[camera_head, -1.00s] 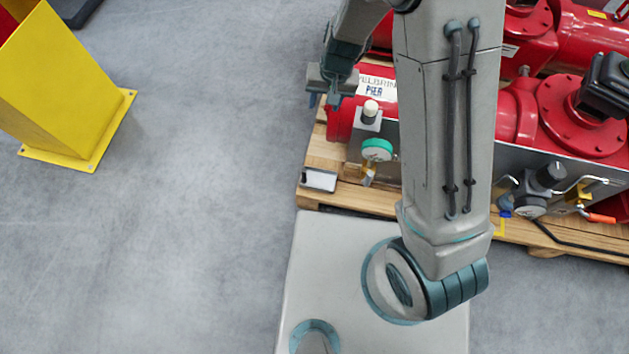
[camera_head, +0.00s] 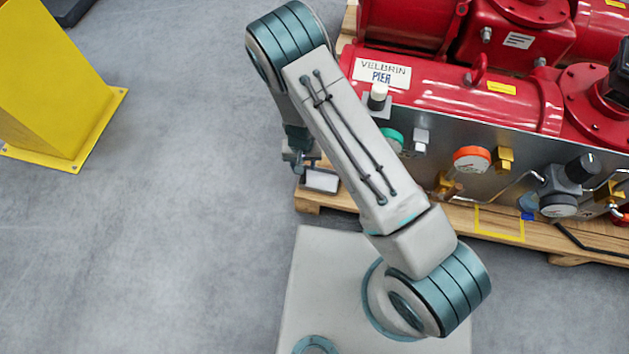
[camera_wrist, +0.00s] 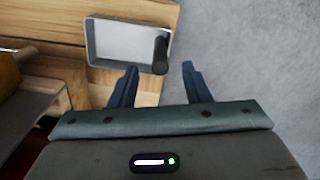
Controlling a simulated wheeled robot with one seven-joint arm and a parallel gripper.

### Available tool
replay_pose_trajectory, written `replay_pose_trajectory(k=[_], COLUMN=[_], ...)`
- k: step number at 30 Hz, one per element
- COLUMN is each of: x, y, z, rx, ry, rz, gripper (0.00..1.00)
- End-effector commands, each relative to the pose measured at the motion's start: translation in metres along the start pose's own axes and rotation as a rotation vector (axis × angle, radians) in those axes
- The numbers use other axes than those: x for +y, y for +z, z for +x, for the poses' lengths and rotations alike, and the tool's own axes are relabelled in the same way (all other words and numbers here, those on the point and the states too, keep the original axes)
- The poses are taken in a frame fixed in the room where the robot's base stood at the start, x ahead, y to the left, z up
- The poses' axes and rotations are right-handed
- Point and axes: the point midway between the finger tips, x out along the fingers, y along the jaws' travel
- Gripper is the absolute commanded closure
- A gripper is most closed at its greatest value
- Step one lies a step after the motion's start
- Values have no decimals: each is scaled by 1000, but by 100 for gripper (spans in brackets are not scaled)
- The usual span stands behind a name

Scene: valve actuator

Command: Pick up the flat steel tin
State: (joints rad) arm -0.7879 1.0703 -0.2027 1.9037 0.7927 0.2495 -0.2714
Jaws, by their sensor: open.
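The flat steel tin (camera_head: 320,181) is a shallow, pale tray with a thin rim, lying on the wooden pallet's corner. In the wrist view the tin (camera_wrist: 122,42) is just ahead of my fingers, mostly left of centre. A short dark cylinder (camera_wrist: 160,55) lies at its right end, over or in it; I cannot tell which. My gripper (camera_wrist: 160,68) is open and empty, with one blue finger either side of the cylinder's line and the tips short of it. In the head view my gripper (camera_head: 299,163) hangs at the tin's upper left, partly hidden by the arm.
The pallet (camera_head: 460,212) carries a red valve actuator (camera_head: 450,85) with a grey panel holding gauges and fittings. A yellow square outline (camera_head: 500,223) marks the pallet's front. A yellow post (camera_head: 55,90) stands at left. The grey floor between post and pallet is clear.

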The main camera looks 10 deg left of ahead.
Motion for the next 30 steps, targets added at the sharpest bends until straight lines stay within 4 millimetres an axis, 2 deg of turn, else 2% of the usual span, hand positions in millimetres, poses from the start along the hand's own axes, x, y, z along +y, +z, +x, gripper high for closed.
replay_pose_trajectory(k=[1, 3, 11, 19, 27, 29, 30], x=[0, 0, 0, 0, 0, 0, 0], y=[0, 0, 0, -2, -2, -2, -2], z=[10, 16, 31, 69, 71, 71, 71], rx=[0, 0, 0, -1, 0, 0, 0], ry=[0, -1, -1, -1, -1, -1, -1], rz=[2, 1, 1, 1, 0, 0, 0], gripper=[57, 57, 57, 57, 57, 71, 82])
